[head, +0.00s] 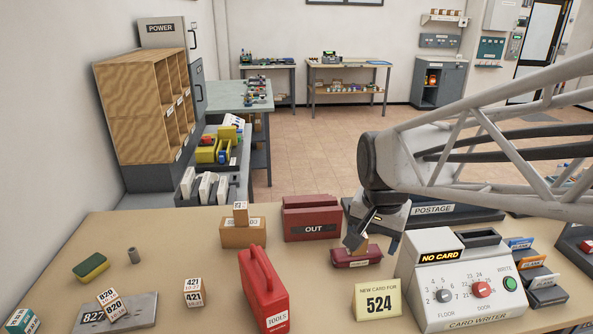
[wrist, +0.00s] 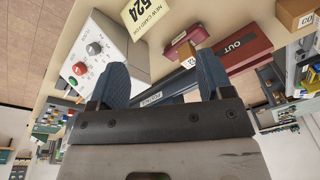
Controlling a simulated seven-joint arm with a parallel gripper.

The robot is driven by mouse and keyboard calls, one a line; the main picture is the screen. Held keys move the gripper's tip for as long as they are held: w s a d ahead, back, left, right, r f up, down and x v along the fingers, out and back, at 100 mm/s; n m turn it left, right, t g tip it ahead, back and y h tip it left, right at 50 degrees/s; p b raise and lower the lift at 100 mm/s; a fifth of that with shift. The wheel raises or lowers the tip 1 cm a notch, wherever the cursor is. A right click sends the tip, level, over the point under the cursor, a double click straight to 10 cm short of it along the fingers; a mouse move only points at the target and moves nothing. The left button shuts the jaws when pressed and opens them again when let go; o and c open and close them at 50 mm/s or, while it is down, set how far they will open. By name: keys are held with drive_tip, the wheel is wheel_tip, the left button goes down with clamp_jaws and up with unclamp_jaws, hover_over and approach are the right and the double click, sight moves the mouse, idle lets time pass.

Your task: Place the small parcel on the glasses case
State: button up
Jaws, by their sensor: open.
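The glasses case (head: 352,260) is a dark red case with a white label, lying on the table; it also shows in the wrist view (wrist: 179,50). A small brown parcel (head: 361,244) appears to sit on top of it, partly hidden by my gripper in the head view. In the wrist view the parcel (wrist: 188,62) shows its pale label near the case's end. My gripper (head: 373,240) is open just above the parcel and case. Its two blue fingers stand wide apart in the wrist view (wrist: 160,80), with nothing pinched between them.
The red OUT tray (head: 312,221) stands behind the case, the POSTAGE tray (head: 433,214) behind right. A card writer (head: 455,285) and a 524 sign (head: 378,300) stand close in front. A red TOOLS box (head: 262,290) and a cardboard box (head: 243,234) with a smaller box on top are left.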

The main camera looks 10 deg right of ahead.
drive_tip(key=s+a+n, duration=0.1)
drive_tip(key=s+n, duration=0.5)
drive_tip(key=s, duration=0.6)
drive_tip(key=shift+s+a+f+t, duration=0.15)
drive_tip(key=shift+a+f+t, duration=0.05)
drive_tip(key=shift+a+t, duration=0.2)
